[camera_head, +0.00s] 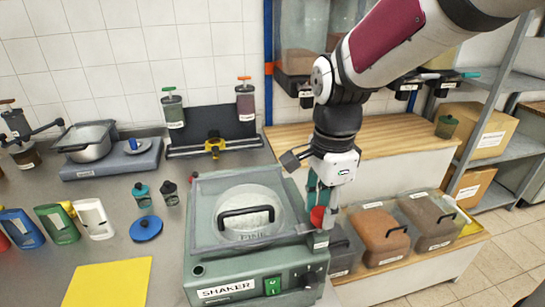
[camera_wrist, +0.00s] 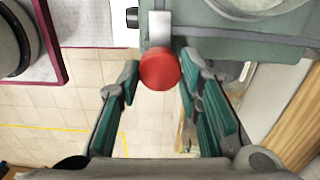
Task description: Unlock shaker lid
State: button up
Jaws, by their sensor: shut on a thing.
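The shaker (camera_head: 228,292) is a grey-green machine on the counter with a "SHAKER" label and a green switch on its front. Its lid (camera_head: 205,232) is down, with a clear window and a black handle (camera_head: 246,211). A red knob (camera_head: 317,216) sits on a small metal latch at the lid's right side; it also shows in the wrist view (camera_wrist: 159,71). My gripper (camera_head: 319,203) points down over this corner. Its teal-padded fingers are shut on the red knob, one on each side. The exact contact is hard to see in the wrist view.
Clear bins with brown contents (camera_head: 379,237) stand close to the shaker's right. Bottles (camera_head: 95,220), a blue lid (camera_head: 146,228) and a yellow mat (camera_head: 108,283) lie left. A scale with a pan (camera_head: 88,147) stands behind left. A wooden shelf (camera_head: 390,138) is behind my arm.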

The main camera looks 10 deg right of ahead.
jog(key=n+p, duration=0.2)
jog(key=n, duration=0.2)
jog(key=shift+r+n, duration=0.1)
jog(key=shift+n, duration=0.2)
jog(key=n+p, duration=0.2)
jog(key=n, duration=0.2)
jog(key=n+p, duration=0.2)
jog(key=n, duration=0.2)
jog(key=shift+n, duration=0.4)
jog(key=shift+n+p, duration=0.75)
jog(key=shift+n, duration=1.25)
jog(key=shift+w, duration=0.1)
jog(key=o, duration=1.2)
jog(key=shift+c, duration=0.2)
